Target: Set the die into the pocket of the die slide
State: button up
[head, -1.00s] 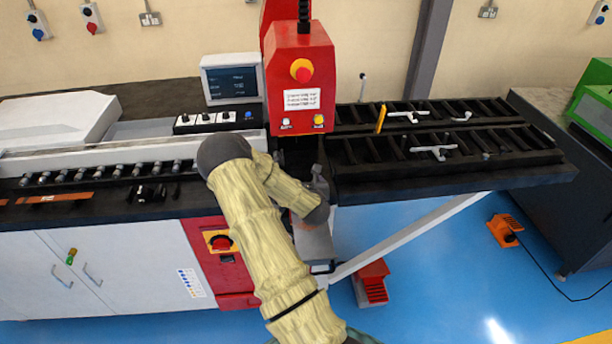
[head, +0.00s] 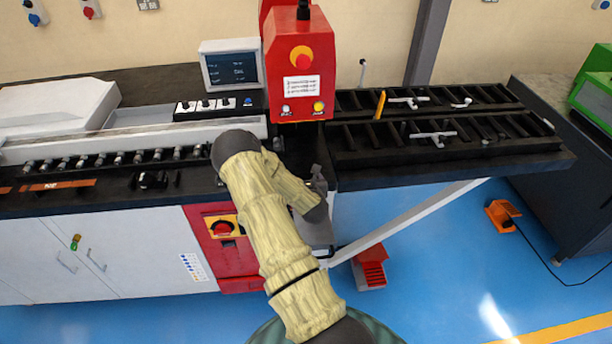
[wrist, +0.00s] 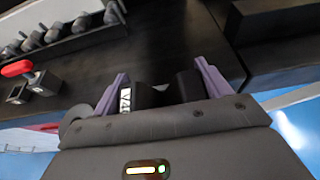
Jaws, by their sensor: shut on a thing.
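My gripper (wrist: 162,88) shows in the wrist view with its two purple fingers closed on a dark die (wrist: 149,97). A white label on the die, partly hidden by the left finger, starts with "V4". The gripper is over or close to the black bed (wrist: 165,35) of the machine; the gap is hard to judge. In the head view the gripper is mostly hidden behind my arm, below and in front of the red press head (head: 298,78). I cannot make out the die slide or its pocket in either view.
Several dark tools stand in a row (wrist: 60,35) at the wrist view's upper left, near a red-topped part (wrist: 17,68). In the head view a roller table (head: 450,135) extends right and a monitor (head: 231,66) stands behind.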

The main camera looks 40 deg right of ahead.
jog(key=shift+r, duration=0.1)
jog(key=o, duration=1.8)
jog(key=shift+s+a+b, duration=0.3)
jog(key=shift+s+b, duration=0.05)
jog(key=shift+s, duration=0.1)
jog(key=b+v, duration=0.3)
jog(key=v, duration=0.7)
jog(key=shift+b, duration=0.35)
jog(key=shift+s+a+r, duration=0.2)
jog(key=shift+s+r, duration=0.2)
